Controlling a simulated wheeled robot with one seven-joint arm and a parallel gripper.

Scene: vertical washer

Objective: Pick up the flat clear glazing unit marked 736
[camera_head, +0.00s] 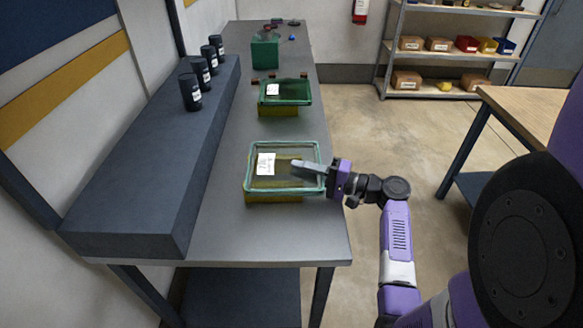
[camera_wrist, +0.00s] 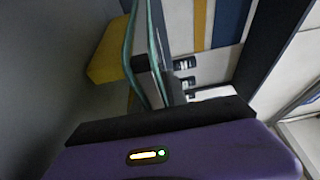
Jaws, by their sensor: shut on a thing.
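The nearest flat clear glazing unit (camera_head: 283,184) has green-tinted edges and a white label whose number I cannot read. It lies roughly level over a yellow block (camera_head: 273,198) on the bench; I cannot tell whether they touch. My gripper (camera_head: 308,168) reaches in from the right and is shut on the unit's right side. In the wrist view the unit's green edges (camera_wrist: 128,55) run up from the dark finger (camera_wrist: 150,80), with the yellow block (camera_wrist: 108,55) to the left.
A second green-edged glazing unit (camera_head: 297,97) with a white label sits farther back over a yellow block. A green boxlike thing (camera_head: 265,54) stands beyond it. Several black labelled canisters (camera_head: 190,92) stand on the raised dark ledge (camera_head: 150,165) at left. Bare grey bench (camera_head: 260,238) lies in front.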

